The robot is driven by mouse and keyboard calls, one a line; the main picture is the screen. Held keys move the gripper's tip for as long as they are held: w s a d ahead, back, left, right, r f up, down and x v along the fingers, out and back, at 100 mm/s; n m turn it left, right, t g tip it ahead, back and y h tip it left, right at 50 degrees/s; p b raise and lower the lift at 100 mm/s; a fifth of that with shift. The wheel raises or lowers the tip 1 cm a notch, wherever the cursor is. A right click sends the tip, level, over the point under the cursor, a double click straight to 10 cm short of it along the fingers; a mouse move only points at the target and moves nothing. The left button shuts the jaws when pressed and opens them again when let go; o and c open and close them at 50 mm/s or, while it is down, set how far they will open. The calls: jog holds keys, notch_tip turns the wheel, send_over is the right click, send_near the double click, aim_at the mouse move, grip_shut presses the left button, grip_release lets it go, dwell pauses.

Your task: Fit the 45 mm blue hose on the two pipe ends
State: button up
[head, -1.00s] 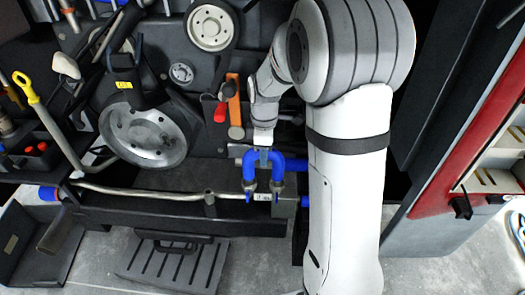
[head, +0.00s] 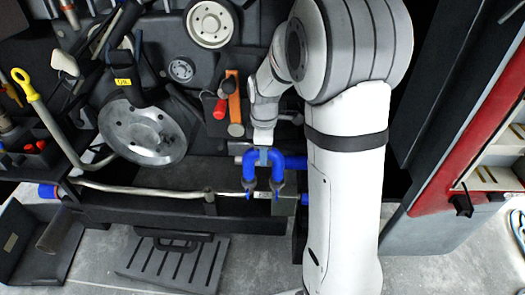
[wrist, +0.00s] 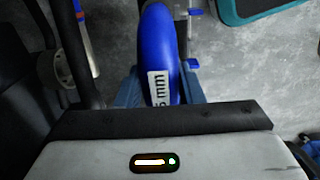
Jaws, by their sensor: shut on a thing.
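The blue hose (head: 277,162) is a U-shaped bend with both legs pointing down. In the wrist view the hose (wrist: 159,40) bears a white label ending in "mm". My gripper (head: 263,154) is shut on the top of its bend, from above. The hose's legs meet the two upright pipe ends, with grey collars, left (head: 249,184) and right (head: 277,186). I cannot tell whether the legs are around the ends or only touching them. In the wrist view my jaws (wrist: 160,92) sit on both sides of the hose, and the pipe ends are hidden.
A thicker blue pipe lies behind the hose. A hanging metal disc (head: 145,133) and an orange-handled tool (head: 233,98) are nearby. A red cabinet (head: 455,150) stands right.

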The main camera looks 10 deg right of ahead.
jog(key=shift+f, duration=0.15)
jog(key=shift+f+b, duration=0.4)
jog(key=shift+f, duration=0.1)
jog(key=shift+f, duration=0.1)
jog(key=shift+f+b, duration=0.4)
jog(key=shift+f, duration=0.2)
jog(key=shift+f+b, duration=0.4)
jog(key=shift+f, duration=0.2)
dwell(0.3)
jog(key=o, duration=1.5)
